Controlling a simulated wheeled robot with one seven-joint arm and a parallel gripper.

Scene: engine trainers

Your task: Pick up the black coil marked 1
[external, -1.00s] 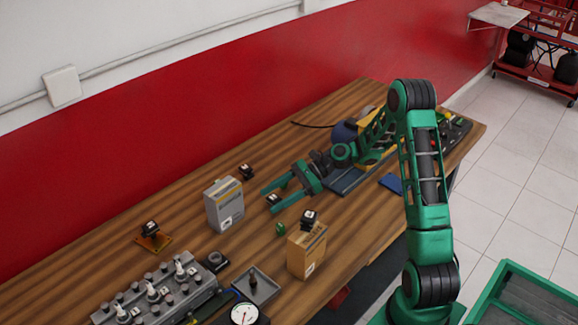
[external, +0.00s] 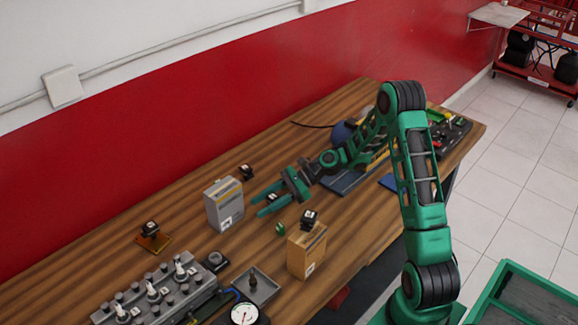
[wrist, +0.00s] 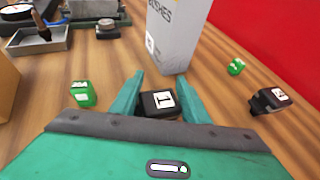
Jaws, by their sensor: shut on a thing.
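The black coil marked 1 (wrist: 158,104) lies between my gripper's two fingers in the wrist view, with its white label facing up. In the external view the coil (external: 272,197) is small and partly hidden by the fingers. My gripper (external: 262,203) is low over the wooden table, to the right of the grey box, and is shut on this coil. Its fingers (wrist: 160,98) are on both sides of the coil in the wrist view. The coil is at table height; I cannot tell whether it touches the tabletop.
A grey box (external: 224,204) stands just beyond the fingertips. A cardboard box (external: 306,252) carries another black coil (external: 309,217). A green coil (external: 280,229) lies between them. Another black coil (wrist: 270,99) is at the right of the wrist view. An engine head (external: 160,290) sits front left.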

